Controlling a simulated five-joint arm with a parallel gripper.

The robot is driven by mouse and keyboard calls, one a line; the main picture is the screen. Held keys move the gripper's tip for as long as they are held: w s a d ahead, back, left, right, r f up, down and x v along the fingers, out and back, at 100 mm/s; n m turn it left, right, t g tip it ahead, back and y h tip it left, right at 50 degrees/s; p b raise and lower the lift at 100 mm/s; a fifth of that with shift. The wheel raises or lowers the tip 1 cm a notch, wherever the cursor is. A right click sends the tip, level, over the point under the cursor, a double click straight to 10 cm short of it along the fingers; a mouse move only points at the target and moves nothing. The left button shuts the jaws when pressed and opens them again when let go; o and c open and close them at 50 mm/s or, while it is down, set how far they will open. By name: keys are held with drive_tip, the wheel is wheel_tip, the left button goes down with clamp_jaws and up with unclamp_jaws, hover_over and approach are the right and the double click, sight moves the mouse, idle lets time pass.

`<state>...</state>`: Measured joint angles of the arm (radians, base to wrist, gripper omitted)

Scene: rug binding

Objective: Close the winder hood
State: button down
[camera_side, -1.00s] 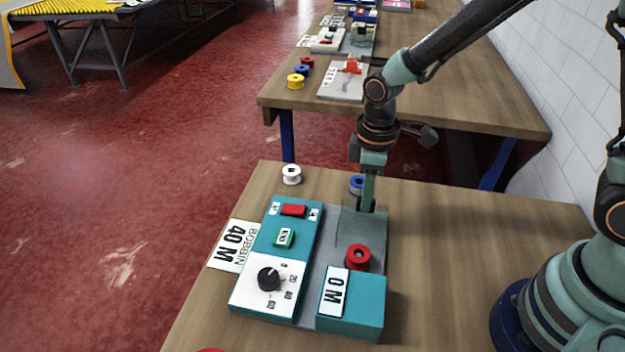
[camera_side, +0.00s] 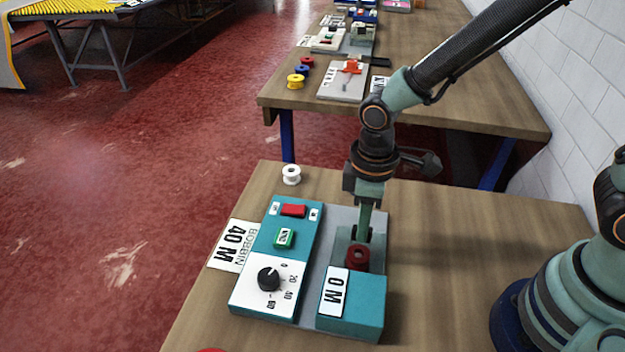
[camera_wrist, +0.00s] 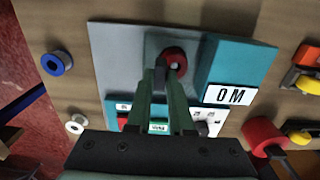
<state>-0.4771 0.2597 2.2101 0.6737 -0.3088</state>
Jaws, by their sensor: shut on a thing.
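The winder is a teal and grey machine with a red bobbin (camera_side: 357,257) on it, beside the teal block marked 0 M (camera_side: 352,300). The smoky see-through winder hood (camera_side: 345,240) is lowered over or close around the red bobbin, which looks darker through it. Whether it is fully seated I cannot tell. My gripper (camera_side: 362,236) points down just behind the red bobbin, shut on the hood's dark grip, which is mostly hidden by the fingers. In the wrist view, my gripper (camera_wrist: 160,76) meets the hood beside the red bobbin (camera_wrist: 174,58).
The control panel has a red switch (camera_side: 293,210), green button (camera_side: 284,238) and black dial (camera_side: 269,278). A white bobbin (camera_side: 291,175) stands behind it; a blue bobbin (camera_wrist: 57,62) shows in the wrist view. The table (camera_side: 450,260) to the right is clear.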

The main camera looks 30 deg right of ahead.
drive_tip(key=shift+s+a, duration=0.2)
drive_tip(key=shift+a, duration=0.1)
drive_tip(key=c, duration=0.8)
unclamp_jaws()
wheel_tip(320, 180, up, 12)
drive_tip(key=shift+r, duration=0.1)
